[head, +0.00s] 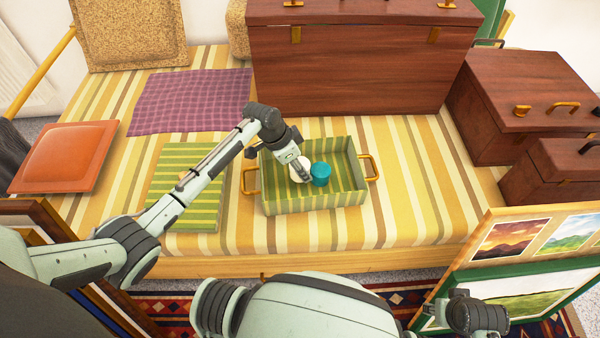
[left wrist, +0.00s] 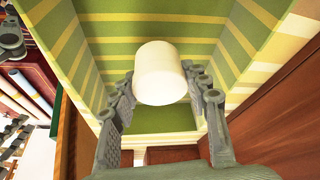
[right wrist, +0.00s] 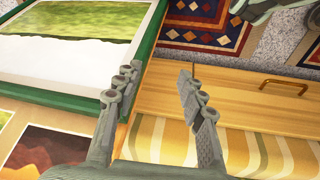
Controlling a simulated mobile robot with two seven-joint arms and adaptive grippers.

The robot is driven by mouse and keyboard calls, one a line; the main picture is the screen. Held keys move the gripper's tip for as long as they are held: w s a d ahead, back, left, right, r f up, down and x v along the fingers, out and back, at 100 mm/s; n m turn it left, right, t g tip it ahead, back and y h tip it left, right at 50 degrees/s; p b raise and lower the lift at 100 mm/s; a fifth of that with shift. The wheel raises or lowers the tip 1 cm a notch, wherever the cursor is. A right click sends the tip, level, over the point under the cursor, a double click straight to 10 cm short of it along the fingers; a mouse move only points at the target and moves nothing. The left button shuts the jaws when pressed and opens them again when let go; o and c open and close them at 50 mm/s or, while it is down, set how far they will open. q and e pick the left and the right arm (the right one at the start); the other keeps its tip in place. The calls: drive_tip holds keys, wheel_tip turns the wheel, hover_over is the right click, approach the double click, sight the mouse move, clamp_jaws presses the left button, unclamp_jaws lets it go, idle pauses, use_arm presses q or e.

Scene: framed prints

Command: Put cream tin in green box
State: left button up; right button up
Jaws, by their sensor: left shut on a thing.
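The cream tin (head: 296,175) is inside the box's outline, between the fingers of my left gripper (head: 300,168). In the left wrist view the cream tin (left wrist: 160,73) shows between the fingertips (left wrist: 165,90), with the box's green walls around it. I cannot tell whether its base touches the box floor. A blue tin (head: 321,174) stands just right of it in the box. My right gripper (right wrist: 155,85) is open and empty, near the framed prints.
A green striped panel (head: 201,217) lies left of the box under my left arm. A purple checked cloth (head: 190,100) and an orange cushion (head: 65,157) lie farther left. Brown wooden chests (head: 350,70) stand behind and right. Framed prints (head: 508,240) lean at the front right.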

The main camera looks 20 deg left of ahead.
use_arm(q)
wheel_tip(320, 180, down, 3)
drive_tip(key=shift+r, duration=0.1)
drive_tip(key=shift+f, duration=0.3)
drive_tip(key=o, duration=1.3)
use_arm(e)
drive_tip(key=shift+d+r, duration=0.15)
drive_tip(key=shift+r, duration=0.45)
drive_tip(key=shift+w, duration=0.1)
use_arm(q)
drive_tip(key=shift+r, duration=0.3)
drive_tip(key=p+v, duration=0.1)
drive_tip(key=v, duration=1)
drive_tip(key=shift+s+a+r+p, duration=0.2)
drive_tip(key=shift+r+p, duration=0.1)
use_arm(e)
drive_tip(key=f, duration=0.2)
drive_tip(key=s+f, duration=0.1)
drive_tip(key=f, duration=0.1)
drive_tip(key=shift+f, duration=0.1)
